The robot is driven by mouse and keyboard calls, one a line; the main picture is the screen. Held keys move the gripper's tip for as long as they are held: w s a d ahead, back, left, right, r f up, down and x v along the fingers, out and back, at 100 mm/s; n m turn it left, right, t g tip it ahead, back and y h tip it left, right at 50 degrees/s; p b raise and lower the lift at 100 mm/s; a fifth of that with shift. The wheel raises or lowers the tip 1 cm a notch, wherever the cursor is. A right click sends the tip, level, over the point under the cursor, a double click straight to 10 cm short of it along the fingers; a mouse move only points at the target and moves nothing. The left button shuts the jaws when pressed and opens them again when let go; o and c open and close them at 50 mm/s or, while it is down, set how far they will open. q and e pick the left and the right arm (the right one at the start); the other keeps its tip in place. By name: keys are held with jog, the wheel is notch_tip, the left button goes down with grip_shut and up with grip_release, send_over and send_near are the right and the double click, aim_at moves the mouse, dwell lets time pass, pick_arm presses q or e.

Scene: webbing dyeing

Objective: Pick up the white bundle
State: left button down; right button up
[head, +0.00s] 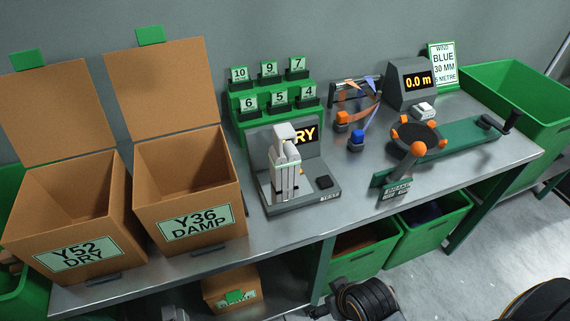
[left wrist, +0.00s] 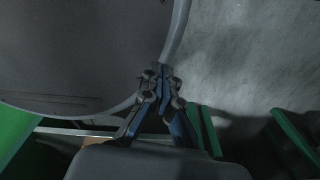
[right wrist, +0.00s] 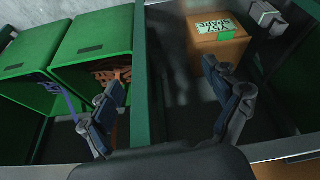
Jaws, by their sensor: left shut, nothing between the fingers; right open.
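The white bundle (head: 286,172) appears to be the pale, folded, upright piece on the grey tester (head: 325,200), in front of its lit screen, which partly reads "RY". Neither gripper is near it. My left gripper (left wrist: 162,75) is shut and empty, in the left wrist view, beside a large grey rounded surface above the floor. My right gripper (right wrist: 165,80) is open and empty, in the right wrist view, facing the underside of the bench. I cannot clearly make out either gripper in the head view.
Open cardboard boxes marked Y52 DRY (head: 75,258) and Y36 DAMP (head: 195,227) stand left of the tester. A numbered green rack (head: 240,100) is behind it. A winder (head: 450,150) stands to the right. Below are green bins (right wrist: 100,35) and a Y57 SPARE box (right wrist: 220,48).

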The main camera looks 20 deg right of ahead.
jog(key=w+a+r+t, duration=0.1)
jog(key=w+r+t, duration=0.1)
jog(key=w+r, duration=0.1)
jog(key=w+r+t, duration=0.3)
jog(key=w+r, duration=0.1)
jog(key=r, duration=0.1)
jog(key=w+a+r+t+y, duration=0.1)
jog(key=w+r+t, duration=0.2)
jog(key=w+r, duration=0.1)
jog(key=shift+w+a+r, duration=0.25)
jog(key=shift+a, duration=0.05)
jog(key=m+t+h, duration=0.1)
jog(key=m+t, duration=0.1)
jog(key=t, duration=0.4)
send_near(288, 168)
jog(key=w, duration=0.7)
jog(key=shift+w+r+p, duration=0.1)
jog(key=shift+w+p, duration=0.2)
jog(key=shift+p, duration=0.05)
jog(key=w, duration=0.5)
jog(key=shift+a+p, duration=0.2)
jog(key=shift+p, duration=0.15)
pick_arm(q)
jog(key=shift+w+a+r, duration=0.25)
jog(key=shift+w+r, duration=0.1)
jog(key=shift+w, duration=0.1)
jog(key=shift+w+a+r, duration=0.2)
jog(key=shift+w+r, duration=0.15)
jog(key=shift+w, duration=0.1)
